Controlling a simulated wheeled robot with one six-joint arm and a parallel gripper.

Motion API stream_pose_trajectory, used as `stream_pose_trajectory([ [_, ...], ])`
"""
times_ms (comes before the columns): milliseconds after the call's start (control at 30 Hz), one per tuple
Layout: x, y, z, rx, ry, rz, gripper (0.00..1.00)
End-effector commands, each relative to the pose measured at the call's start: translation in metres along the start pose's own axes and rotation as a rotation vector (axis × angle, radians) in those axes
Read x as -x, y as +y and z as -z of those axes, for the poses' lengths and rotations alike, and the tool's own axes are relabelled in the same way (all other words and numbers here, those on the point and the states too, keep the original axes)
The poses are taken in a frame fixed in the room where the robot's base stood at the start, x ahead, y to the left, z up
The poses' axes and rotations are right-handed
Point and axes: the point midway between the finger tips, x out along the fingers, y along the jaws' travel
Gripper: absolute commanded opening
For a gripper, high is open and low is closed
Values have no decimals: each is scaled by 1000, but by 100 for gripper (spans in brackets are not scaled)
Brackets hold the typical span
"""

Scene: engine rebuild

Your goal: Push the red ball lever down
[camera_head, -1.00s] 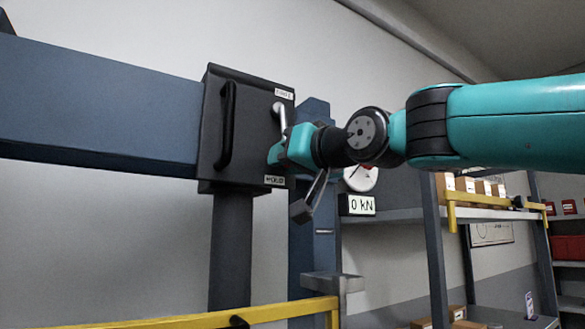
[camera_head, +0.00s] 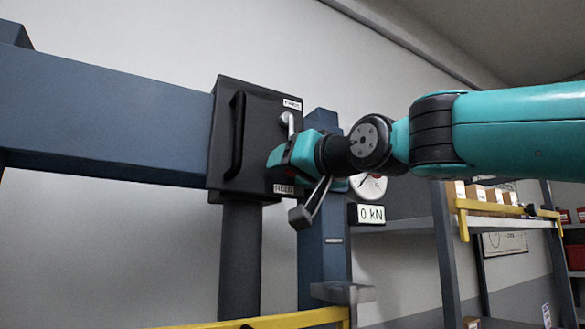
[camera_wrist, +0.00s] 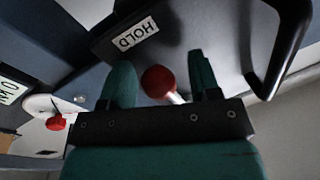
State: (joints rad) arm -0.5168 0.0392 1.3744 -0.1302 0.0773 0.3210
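The red ball (camera_wrist: 157,82) sits between the two spread fingers of my gripper (camera_wrist: 162,72) in the wrist view, with a gap visible on both sides. A short pale lever rod (camera_wrist: 178,98) runs from the ball. In the head view the lever's pale arm (camera_head: 289,122) shows above my gripper (camera_head: 277,158), at the right part of the dark box (camera_head: 262,125). The HOLD label (camera_wrist: 137,34) is close to the ball in the wrist view.
A black bar handle (camera_head: 236,135) stands out from the box, left of my gripper. A round gauge (camera_head: 372,186) and a 0 kN display (camera_head: 371,214) are at right. A yellow rail (camera_head: 280,321) crosses below. Shelves (camera_head: 400,228) stand behind at right.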

Motion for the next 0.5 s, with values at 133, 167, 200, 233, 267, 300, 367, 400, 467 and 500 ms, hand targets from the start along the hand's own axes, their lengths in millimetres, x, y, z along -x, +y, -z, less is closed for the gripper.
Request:
stream_pose_trajectory([
  [133,2,0,0,1,1,-1,57],
  [167,4,0,-1,1,1,0,57],
  [200,8,1,-1,1,2,0,57],
  [233,12,1,-1,1,4,0,57],
  [267,17,1,-1,1,4,-1,57],
  [300,24,2,-2,1,4,-1,57],
  [367,37,2,-3,2,5,-1,57],
  [400,47,2,-4,2,5,-1,57],
  [467,63,2,-4,3,5,-1,57],
  [500,74,2,-4,2,6,-2,57],
])
